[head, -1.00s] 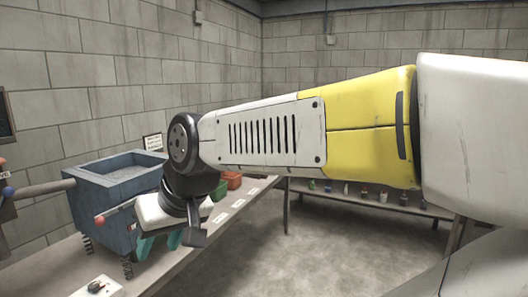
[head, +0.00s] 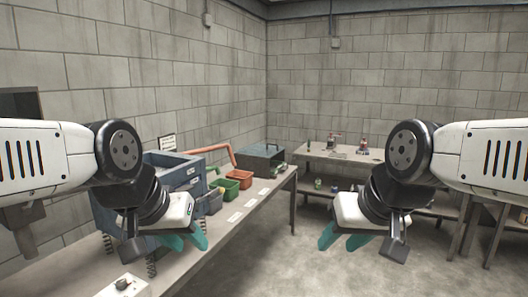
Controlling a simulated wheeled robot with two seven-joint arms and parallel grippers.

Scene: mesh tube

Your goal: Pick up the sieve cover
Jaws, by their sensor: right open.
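I cannot pick out the sieve cover for certain. A blue box-shaped machine (head: 172,162) on springs stands on the left bench, and my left arm hides much of it. My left gripper (head: 184,241) has teal fingers spread apart and shows in front of this machine, over the bench. I see nothing between its fingers. My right gripper (head: 342,241) is open and empty, in front of the floor, to the right of the left bench.
A small white block (head: 124,287) is at the near end. A back table (head: 345,152) holds small items. Floor between is clear.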

